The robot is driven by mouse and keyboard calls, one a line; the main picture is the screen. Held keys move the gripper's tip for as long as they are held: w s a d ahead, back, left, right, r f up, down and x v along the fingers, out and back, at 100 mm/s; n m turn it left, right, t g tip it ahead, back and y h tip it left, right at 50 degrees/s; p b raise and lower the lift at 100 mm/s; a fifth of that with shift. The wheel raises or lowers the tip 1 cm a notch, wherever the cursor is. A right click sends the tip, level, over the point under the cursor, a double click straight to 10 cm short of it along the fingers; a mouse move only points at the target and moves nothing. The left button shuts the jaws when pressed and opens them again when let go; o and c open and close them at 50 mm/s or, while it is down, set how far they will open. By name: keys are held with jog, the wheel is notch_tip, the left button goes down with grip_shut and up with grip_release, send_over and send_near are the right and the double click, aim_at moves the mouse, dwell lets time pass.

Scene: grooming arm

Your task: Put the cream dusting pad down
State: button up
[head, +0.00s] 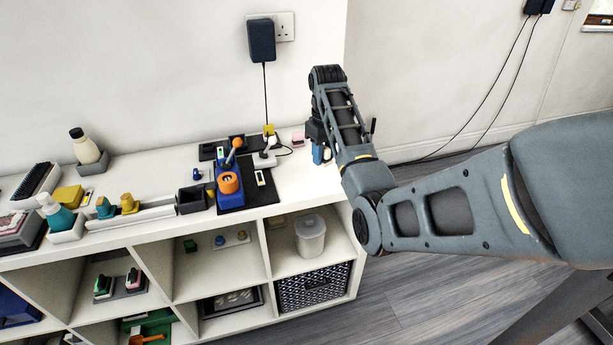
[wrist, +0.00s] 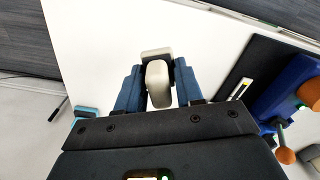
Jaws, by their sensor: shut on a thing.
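My gripper (wrist: 157,72) shows its two blue fingers in the wrist view, shut on the cream dusting pad (wrist: 158,86). The pad's rounded cream part sits between the fingers, and a darker beige part shows at its far end. White shelf top lies behind it; I cannot tell whether the pad touches that surface. In the head view my gripper (head: 318,153) points down over the right end of the white shelf top (head: 290,180). The pad cannot be made out there.
A black mat (head: 262,193) with a blue stand (head: 229,188) and orange-topped tool lies left of my gripper. A small pink item (head: 298,137) is close behind it. White surface is bare between mat and gripper. The shelf's right edge is near.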

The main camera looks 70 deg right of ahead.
send_over(306, 181)
notch_tip(306, 181, down, 3)
jog(key=shift+d+r, duration=0.15)
jog(key=shift+r, duration=0.05)
jog(key=shift+f, duration=2.1)
jog(key=shift+f, duration=0.1)
jog(key=o, duration=1)
notch_tip(306, 181, up, 12)
jog(key=p, duration=0.1)
